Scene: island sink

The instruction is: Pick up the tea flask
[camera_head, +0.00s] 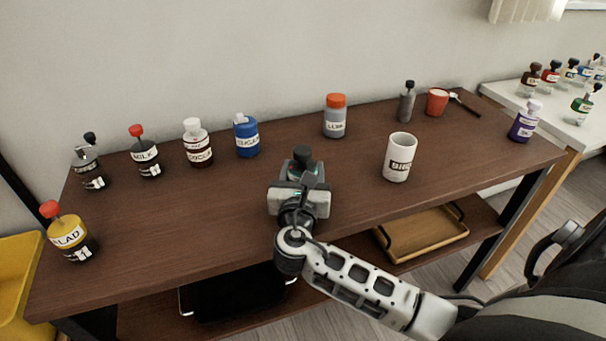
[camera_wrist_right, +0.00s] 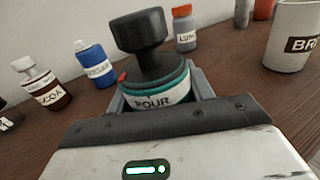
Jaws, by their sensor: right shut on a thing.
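A flask with a black knob top (camera_wrist_right: 140,40) stands between the fingers of my right gripper (camera_head: 300,178) in the wrist view. It has a teal band and a white label reading "POUR". In the head view, only its dark top (camera_head: 302,154) shows above the gripper, over the middle of the brown table. My right gripper is shut on this flask, gripping around its upper body. Its lower part is hidden, so I cannot tell whether it touches the table. My left gripper is not in view.
On the brown table (camera_head: 230,225), a white mug (camera_head: 400,158) stands right of the gripper. An orange-capped jar (camera_head: 335,122) and a blue bottle (camera_head: 246,138) stand behind. More bottles line the left side. A tray (camera_head: 425,235) lies on the lower shelf. The table's front left-middle is clear.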

